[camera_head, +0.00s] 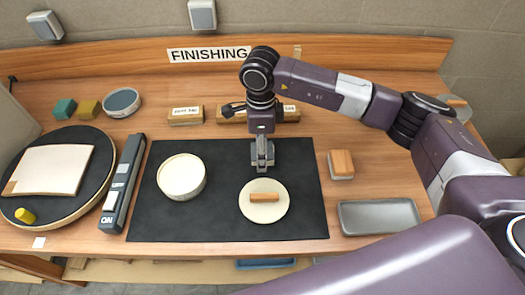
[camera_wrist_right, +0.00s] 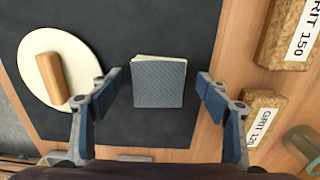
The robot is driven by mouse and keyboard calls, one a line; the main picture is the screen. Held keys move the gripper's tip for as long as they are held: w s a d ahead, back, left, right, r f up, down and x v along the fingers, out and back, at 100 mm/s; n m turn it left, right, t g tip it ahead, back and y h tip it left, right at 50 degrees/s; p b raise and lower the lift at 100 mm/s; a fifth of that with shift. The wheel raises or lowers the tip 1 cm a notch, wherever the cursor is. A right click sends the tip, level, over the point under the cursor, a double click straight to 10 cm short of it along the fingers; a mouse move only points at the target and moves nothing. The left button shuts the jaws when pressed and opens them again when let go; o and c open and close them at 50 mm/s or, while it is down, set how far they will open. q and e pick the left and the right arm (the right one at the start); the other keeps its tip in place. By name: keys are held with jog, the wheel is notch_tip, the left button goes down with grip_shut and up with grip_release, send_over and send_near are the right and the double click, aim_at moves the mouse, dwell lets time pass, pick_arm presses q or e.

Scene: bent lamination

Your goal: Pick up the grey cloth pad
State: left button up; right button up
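The grey cloth pad (camera_wrist_right: 159,83) is a small, square, textured block with a pale edge showing along its top. It lies on the black mat (camera_wrist_right: 190,25) in the right wrist view. My right gripper (camera_wrist_right: 161,86) is open, with one blue-padded finger on each side of the pad and a visible gap to both. In the head view my right gripper (camera_head: 262,160) points down over the back of the mat and hides the pad. My left gripper is not in view.
Left of the gripper stands a round pale tub (camera_head: 182,177); in front lies a round disc (camera_head: 249,208) with a wooden handle. Labelled grit blocks (camera_head: 186,116) lie behind. A sanding block (camera_head: 341,164) and metal tray (camera_head: 380,216) are right. A turntable (camera_head: 88,195) is far left.

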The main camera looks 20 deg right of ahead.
jog(key=c, duration=1.1)
jog(key=shift+c, duration=0.2)
jog(key=shift+r, duration=0.15)
jog(key=shift+r+b, duration=0.3)
jog(key=shift+r, duration=0.35)
notch_tip(320, 180, up, 18)
jog(key=b, duration=0.3)
jog(key=shift+r, duration=0.25)
jog(key=o, duration=0.5)
jog(key=c, duration=0.4)
